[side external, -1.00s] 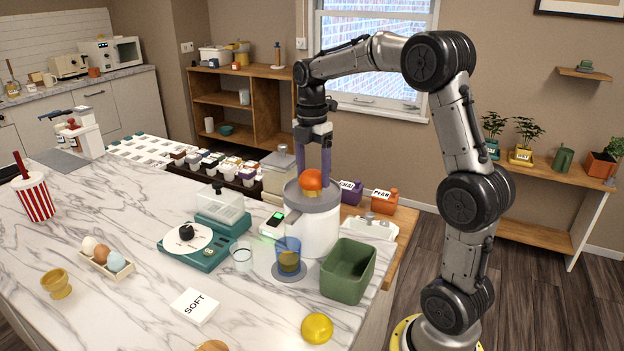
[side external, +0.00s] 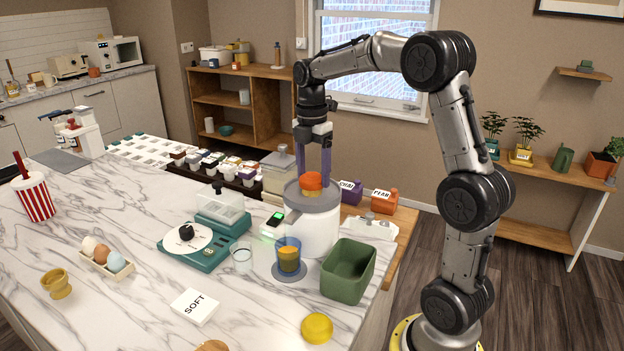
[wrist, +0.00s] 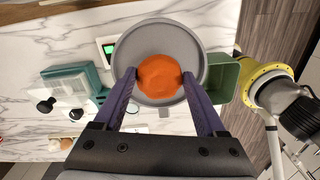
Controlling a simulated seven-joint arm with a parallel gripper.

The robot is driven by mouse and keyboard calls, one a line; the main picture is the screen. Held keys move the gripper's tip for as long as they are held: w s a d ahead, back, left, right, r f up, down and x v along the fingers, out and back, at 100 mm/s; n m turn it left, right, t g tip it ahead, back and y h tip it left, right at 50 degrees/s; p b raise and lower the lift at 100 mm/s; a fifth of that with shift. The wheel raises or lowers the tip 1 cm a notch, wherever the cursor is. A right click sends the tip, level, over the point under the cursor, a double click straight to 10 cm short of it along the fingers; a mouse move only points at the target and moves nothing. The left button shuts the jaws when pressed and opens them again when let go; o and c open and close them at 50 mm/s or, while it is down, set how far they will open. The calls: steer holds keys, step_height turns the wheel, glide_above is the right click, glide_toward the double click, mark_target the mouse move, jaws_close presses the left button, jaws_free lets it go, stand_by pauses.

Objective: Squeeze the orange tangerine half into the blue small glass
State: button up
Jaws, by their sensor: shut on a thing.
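The orange tangerine half (side external: 312,181) sits dome up on the cone of the white juicer (side external: 314,230). My gripper (side external: 312,180) points straight down from above, its purple fingers shut on the tangerine half. The wrist view shows the tangerine half (wrist: 159,76) between the two fingertips (wrist: 159,80), over the juicer's grey bowl (wrist: 128,50). The blue small glass (side external: 288,255) stands upright on a grey round base in front of the juicer. It holds orange-yellow juice to about the middle or higher. The spout above it is hard to make out.
A clear glass (side external: 242,259) stands left of the blue glass. A green bin (side external: 348,270) is to the right, close to the juicer. A teal scale-like device (side external: 205,243) sits to the left.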

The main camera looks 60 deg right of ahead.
mark_target(313, 170)
steer(key=shift+r, duration=3)
